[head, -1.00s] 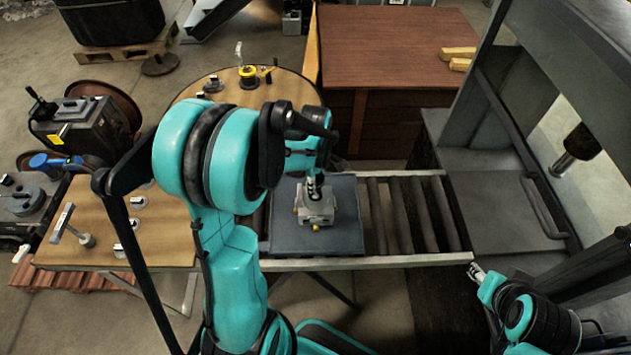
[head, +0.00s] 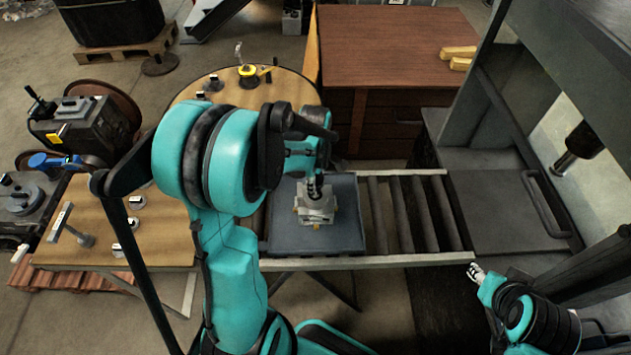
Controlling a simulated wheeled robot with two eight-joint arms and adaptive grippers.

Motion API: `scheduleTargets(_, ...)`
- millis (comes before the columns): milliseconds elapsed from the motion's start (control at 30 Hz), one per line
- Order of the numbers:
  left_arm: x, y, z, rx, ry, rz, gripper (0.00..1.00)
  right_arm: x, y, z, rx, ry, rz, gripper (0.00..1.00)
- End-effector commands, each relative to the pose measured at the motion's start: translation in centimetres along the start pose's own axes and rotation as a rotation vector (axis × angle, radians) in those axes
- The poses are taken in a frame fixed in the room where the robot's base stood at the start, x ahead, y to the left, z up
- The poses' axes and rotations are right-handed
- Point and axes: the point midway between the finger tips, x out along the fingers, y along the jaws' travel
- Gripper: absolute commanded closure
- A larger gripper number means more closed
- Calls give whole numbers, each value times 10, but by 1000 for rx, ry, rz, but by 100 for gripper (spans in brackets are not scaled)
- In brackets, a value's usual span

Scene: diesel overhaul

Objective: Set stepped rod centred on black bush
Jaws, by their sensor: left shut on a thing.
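My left gripper (head: 314,190) points down over a pale grey metal fixture (head: 316,216) with small yellow parts. The fixture stands on a dark blue-grey plate (head: 285,240) on the roller table. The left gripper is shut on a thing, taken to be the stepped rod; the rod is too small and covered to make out. I cannot pick out the black bush; the gripper and arm cover the top of the fixture. My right gripper (head: 475,272) is at the lower right, apart from everything, near the roller table's front rail; its jaws are too small to read.
The rollers (head: 408,215) right of the plate are bare. A press frame (head: 540,90) with a dark ram (head: 580,145) stands at the right. A wooden bench (head: 160,230) with small metal parts is at the left, and a brown cabinet (head: 400,45) stands behind.

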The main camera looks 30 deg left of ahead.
Motion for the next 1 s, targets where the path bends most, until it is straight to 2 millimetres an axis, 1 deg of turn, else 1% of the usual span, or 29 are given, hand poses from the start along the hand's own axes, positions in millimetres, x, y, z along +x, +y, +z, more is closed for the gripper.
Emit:
scheduleTargets(500,15,0,0,0,0,0,88,12,0,8,0,0,0,60)
scheduleTargets(1000,16,0,0,0,0,0,88,12,0,9,0,0,0,60)
